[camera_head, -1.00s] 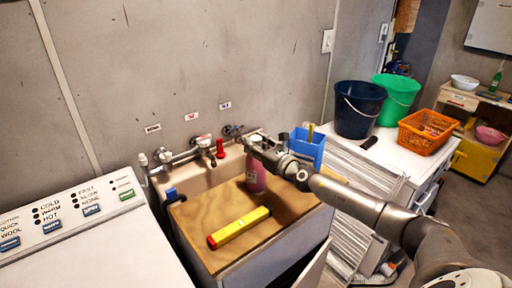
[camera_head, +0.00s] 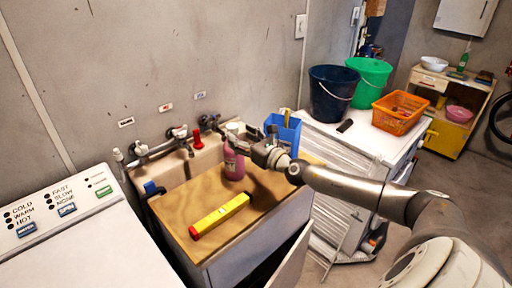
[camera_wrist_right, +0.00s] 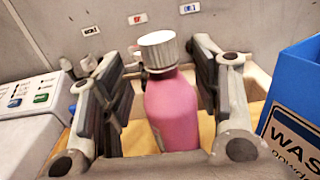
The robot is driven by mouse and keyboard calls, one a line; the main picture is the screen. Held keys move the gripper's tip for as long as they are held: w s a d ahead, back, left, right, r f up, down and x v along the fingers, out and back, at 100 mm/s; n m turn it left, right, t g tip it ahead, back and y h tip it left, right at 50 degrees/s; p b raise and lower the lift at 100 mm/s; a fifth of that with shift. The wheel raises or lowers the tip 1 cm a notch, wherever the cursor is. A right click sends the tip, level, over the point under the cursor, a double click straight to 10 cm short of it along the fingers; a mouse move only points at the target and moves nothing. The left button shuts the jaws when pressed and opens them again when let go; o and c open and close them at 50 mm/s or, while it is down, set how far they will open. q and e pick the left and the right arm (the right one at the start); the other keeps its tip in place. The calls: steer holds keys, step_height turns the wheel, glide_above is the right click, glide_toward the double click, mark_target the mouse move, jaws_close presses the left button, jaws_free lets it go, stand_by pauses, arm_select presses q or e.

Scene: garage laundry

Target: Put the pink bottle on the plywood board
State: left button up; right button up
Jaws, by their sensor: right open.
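The pink bottle (camera_head: 233,163) with a silver cap stands upright, its base on the plywood board (camera_head: 190,207) near the board's back edge. My right gripper (camera_head: 248,147) is open just right of the bottle's upper part. In the right wrist view the bottle (camera_wrist_right: 171,110) shows between the spread fingers of the right gripper (camera_wrist_right: 165,95), with visible gaps on both sides; its base is hidden there. My left gripper is not in view.
A yellow level with red end (camera_head: 219,216) lies on the board's front part. A blue washing powder box (camera_head: 283,132) stands right of the bottle. Taps (camera_head: 180,133) line the wall behind. Buckets (camera_head: 331,93) and an orange basket (camera_head: 399,112) stand farther right.

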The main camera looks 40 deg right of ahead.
steer(key=s+b, duration=0.2)
steer(key=s, duration=0.5)
steer(key=shift+s+d, duration=0.15)
steer(key=shift+d, duration=0.05)
steer(key=shift+a, duration=0.1)
stand_by(0.4)
